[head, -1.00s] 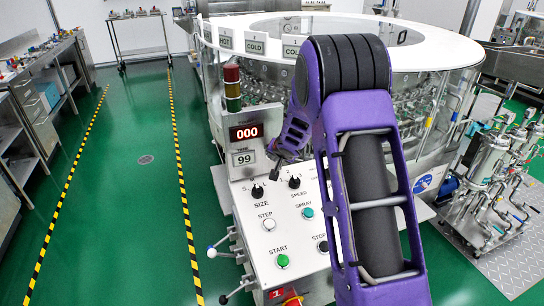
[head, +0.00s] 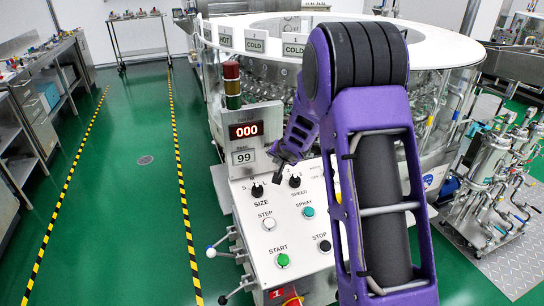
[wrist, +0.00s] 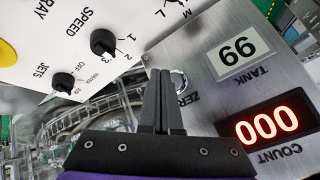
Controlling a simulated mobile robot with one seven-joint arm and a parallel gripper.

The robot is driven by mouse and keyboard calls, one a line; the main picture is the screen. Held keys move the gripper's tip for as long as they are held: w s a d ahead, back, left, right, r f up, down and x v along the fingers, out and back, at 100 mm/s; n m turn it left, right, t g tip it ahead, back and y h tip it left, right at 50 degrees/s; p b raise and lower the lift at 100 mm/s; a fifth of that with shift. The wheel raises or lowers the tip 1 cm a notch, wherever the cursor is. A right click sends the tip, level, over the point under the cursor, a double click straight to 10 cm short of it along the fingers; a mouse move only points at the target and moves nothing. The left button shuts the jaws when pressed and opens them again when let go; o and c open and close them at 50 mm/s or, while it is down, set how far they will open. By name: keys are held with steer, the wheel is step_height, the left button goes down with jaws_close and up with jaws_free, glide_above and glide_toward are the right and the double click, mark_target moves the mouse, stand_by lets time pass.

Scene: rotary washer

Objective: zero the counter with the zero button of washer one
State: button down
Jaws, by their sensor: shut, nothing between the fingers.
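The counter (head: 246,130) on the washer's upright grey panel shows 000 in red. It also shows close up in the wrist view (wrist: 266,124), above the word COUNT. My gripper (head: 275,174) is at the right edge of this panel, its fingers shut with nothing between them. In the wrist view the gripper (wrist: 158,73) has its fingertips just beside the zero button (wrist: 181,80). Only part of the button's pale ring shows, and a finger hides part of it and of its ZERO label. I cannot tell whether the fingertips touch the button.
The tank plate (head: 244,156) reads 99. Below are the SIZE knob (head: 257,190), SPEED knob (head: 295,181), STEP button (head: 269,224), SPRAY button (head: 307,211) and green START button (head: 283,260). The green floor (head: 145,220) left of the washer is clear.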

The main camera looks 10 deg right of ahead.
steer(key=shift+s+d+b, duration=0.25)
steer(key=shift+s+b, duration=0.15)
steer(key=shift+s, duration=0.7)
steer(key=shift+s+d+b, duration=0.2)
steer(key=shift+s+b, duration=0.15)
steer(key=shift+s, duration=0.7)
